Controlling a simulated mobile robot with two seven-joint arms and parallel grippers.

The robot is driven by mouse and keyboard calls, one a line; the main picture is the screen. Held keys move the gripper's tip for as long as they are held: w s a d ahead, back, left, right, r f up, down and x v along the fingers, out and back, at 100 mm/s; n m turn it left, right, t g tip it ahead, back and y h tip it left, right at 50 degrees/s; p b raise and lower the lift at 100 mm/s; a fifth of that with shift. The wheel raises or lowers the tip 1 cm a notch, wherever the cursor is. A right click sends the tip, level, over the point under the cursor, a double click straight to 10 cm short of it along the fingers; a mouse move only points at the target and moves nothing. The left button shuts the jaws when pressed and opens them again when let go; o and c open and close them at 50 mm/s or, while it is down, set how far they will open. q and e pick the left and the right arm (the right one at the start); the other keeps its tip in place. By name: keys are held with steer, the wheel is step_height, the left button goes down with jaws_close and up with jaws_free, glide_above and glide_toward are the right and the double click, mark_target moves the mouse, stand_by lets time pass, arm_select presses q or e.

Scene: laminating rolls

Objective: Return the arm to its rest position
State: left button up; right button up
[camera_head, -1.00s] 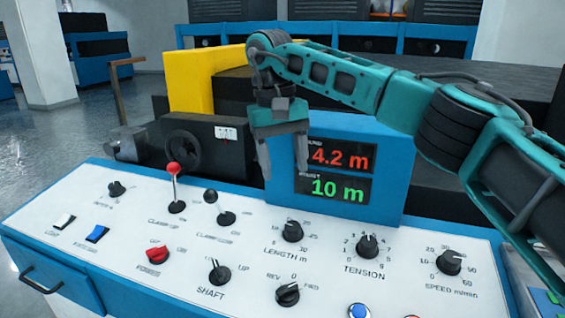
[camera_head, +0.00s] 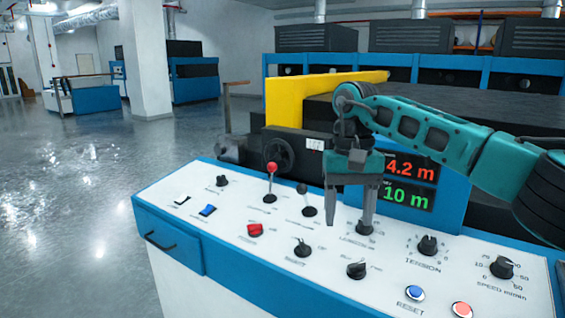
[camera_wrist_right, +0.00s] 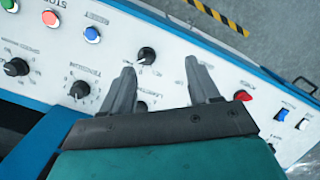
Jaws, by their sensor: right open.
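My right gripper (camera_head: 351,212) hangs fingers down over the white control panel (camera_head: 225,224), in front of the display. It is open and empty, with a gap between the fingers. In the right wrist view its two fingers (camera_wrist_right: 161,85) stand apart over the panel, with a black knob (camera_wrist_right: 146,55) beyond and between them. My right arm (camera_head: 455,135) comes in from the right. In the head view the length knob (camera_head: 365,228) is just beside the fingertips; I cannot tell whether they touch. My left gripper is not in view.
The panel holds a red-topped lever (camera_head: 271,180), a tension knob (camera_head: 428,245), a speed knob (camera_head: 502,267) and a blue reset button (camera_head: 415,293). The display (camera_head: 407,182) reads 4.2 m and 10 m. A yellow machine part (camera_head: 300,100) stands behind. Open floor (camera_head: 70,220) lies left.

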steer(key=s+a+f+m+g+y, duration=0.25)
steer(key=a+f+y, duration=0.2)
steer(key=a, duration=0.25)
steer(key=s+a+f+m+g+y, duration=0.1)
steer(key=s+a+f+y, duration=0.2)
steer(key=a+f, duration=0.35)
steer(key=s+a+r+m+t+y, duration=0.25)
steer(key=s+a+m+y, duration=0.5)
steer(key=m+y, duration=0.6)
steer(key=w+d+f+m+t+h, duration=0.1)
steer(key=d+f+m+t+h, duration=0.4)
steer(key=m, duration=0.7)
steer(key=w+d+f+m+t+h, duration=0.2)
steer(key=d+m+t, duration=0.2)
steer(key=m+t, duration=0.55)
steer(key=w+d+f+m+t+h, duration=0.1)
steer(key=d+f+m+t+h, duration=0.25)
steer(key=m, duration=1.05)
steer(key=s+d+f+m+g+h, duration=0.5)
steer(key=s+d+f+m+h, duration=0.3)
steer(key=s+d+f+m, duration=0.6)
step_height(320, 180, down, 3)
steer(key=s+m, duration=0.1)
steer(key=m, duration=0.2)
steer(key=shift+d, duration=0.3)
